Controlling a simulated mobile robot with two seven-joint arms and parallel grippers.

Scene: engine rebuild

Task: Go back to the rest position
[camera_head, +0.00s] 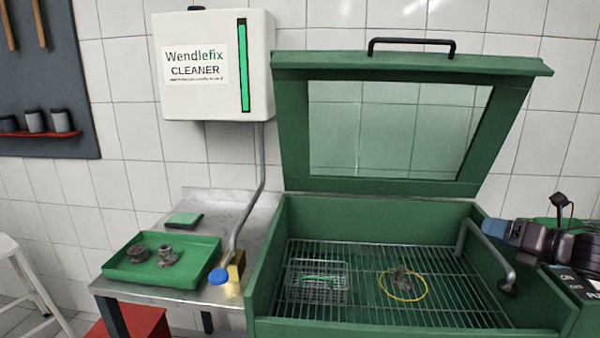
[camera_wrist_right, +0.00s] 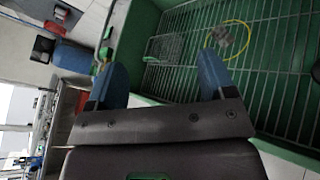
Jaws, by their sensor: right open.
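My right gripper (camera_head: 492,230) is at the right edge of the head view, beside the right wall of the green parts washer. In the right wrist view its two blue fingers are wide apart with nothing between them (camera_wrist_right: 160,78). The washer's lid (camera_head: 290,120) stands open. A grey metal part (camera_head: 400,276) sits on the rack inside a yellow ring (camera_head: 424,289); the part also shows in the right wrist view (camera_wrist_right: 221,36). My left gripper does not show.
A wire basket (camera_head: 318,292) lies on the washer's rack (camera_head: 450,305). A green tray (camera_head: 195,278) with dark metal parts stands on the side table at left. A spray handle or pipe (camera_head: 490,250) rises at the washer's right side. The white cleaner box (camera_head: 212,65) hangs on the wall.

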